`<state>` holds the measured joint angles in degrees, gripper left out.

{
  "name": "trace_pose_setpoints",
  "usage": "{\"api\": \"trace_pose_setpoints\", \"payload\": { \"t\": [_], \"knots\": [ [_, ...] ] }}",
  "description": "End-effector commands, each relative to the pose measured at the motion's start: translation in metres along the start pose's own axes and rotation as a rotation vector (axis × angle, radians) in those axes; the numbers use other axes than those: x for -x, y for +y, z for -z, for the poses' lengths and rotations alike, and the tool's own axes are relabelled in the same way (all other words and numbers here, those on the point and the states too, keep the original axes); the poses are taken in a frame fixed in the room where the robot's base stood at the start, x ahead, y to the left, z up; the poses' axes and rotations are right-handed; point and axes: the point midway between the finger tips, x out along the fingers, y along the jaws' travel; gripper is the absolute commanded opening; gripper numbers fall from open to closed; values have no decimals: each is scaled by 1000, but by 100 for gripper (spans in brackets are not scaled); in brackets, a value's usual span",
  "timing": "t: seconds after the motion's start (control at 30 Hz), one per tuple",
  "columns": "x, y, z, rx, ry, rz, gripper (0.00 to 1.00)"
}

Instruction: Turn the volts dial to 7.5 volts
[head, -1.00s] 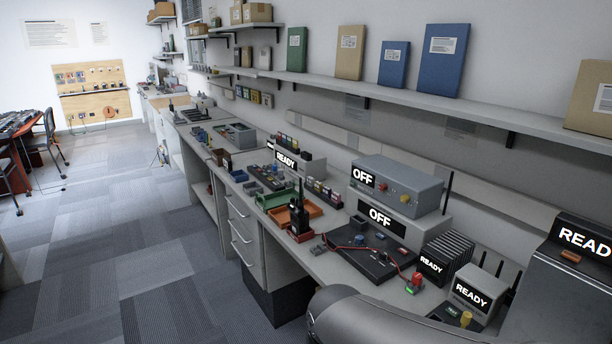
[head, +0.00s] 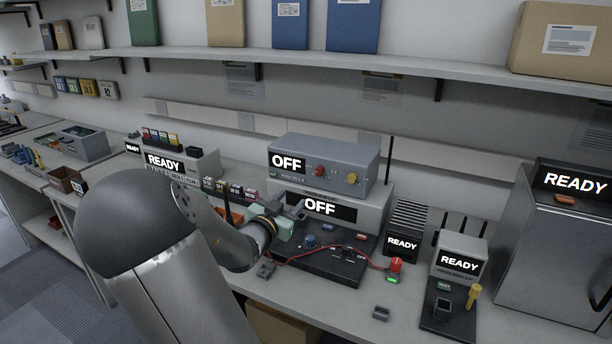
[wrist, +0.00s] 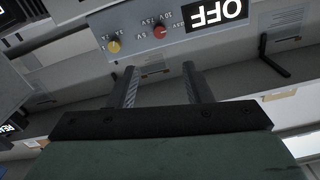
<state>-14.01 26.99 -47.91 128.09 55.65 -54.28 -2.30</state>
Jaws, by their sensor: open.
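The upper grey unit (head: 340,160) has a lit OFF display, a red dial (head: 320,171) and a yellow knob (head: 352,179) on its front. In the wrist view the panel is upside down, with small voltage labels around the red dial (wrist: 160,31); the yellow knob (wrist: 113,46) is left of it. The way the red dial points is too small to tell. My gripper (wrist: 158,82) is open and empty, its fingers apart from both knobs. In the head view my gripper (head: 296,215) is in front of the lower OFF unit (head: 374,208), below and left of the red dial.
A black board (head: 330,265) with a blue knob and red wire lies in front of the units. A finned READY box (head: 408,225) and a smaller READY unit (head: 460,255) stand to the right. A shelf (head: 400,65) runs above.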

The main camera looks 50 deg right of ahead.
Motion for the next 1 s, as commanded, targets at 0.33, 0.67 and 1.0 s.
{"api": "trace_pose_setpoints", "payload": {
  "t": [0.33, 0.67, 1.0],
  "knots": [
    [-62, 2, 2, 2, 5, -5, 45],
    [-132, 1, 1, 1, 2, -2, 45],
    [-169, 1, 0, 0, 0, 0, 45]
  ]
}}
